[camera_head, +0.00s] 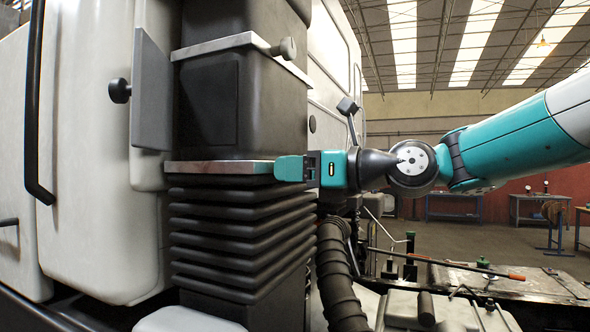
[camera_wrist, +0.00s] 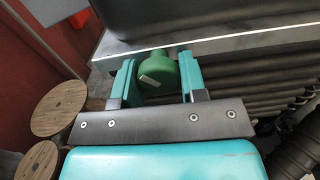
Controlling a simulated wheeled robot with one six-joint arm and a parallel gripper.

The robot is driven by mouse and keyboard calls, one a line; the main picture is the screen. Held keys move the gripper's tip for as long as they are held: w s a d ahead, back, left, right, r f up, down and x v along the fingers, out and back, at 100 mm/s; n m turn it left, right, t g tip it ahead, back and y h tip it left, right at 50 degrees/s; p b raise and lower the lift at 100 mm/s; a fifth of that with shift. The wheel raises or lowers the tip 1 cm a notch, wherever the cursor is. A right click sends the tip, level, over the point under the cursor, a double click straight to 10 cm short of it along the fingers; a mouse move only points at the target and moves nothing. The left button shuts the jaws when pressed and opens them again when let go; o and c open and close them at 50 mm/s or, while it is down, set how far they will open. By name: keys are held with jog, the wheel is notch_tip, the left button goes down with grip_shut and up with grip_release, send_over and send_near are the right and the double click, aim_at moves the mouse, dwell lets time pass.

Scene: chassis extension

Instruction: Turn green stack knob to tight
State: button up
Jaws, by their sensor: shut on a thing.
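The green stack knob (camera_wrist: 158,75) shows in the wrist view at the edge of a metal plate, with a pale mark on its face. My gripper (camera_wrist: 158,78) has one finger on each side of the knob and is shut on it. The right finger lies against the knob; the left finger is close to its other side. In the head view my gripper (camera_head: 292,169) reaches from the right to the corner of the metal plate (camera_head: 215,167). The knob is hidden there behind the gripper.
Black ribbed bellows (camera_head: 240,230) lie just below the plate. A dark box (camera_head: 238,110) stands above it, with another knob (camera_head: 288,48) on its upper band. A corrugated hose (camera_head: 338,275) runs below my gripper. Cable spools (camera_wrist: 60,105) stand on the floor at left in the wrist view.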

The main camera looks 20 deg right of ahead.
jog(key=shift+m, duration=0.9)
jog(key=o, duration=0.9)
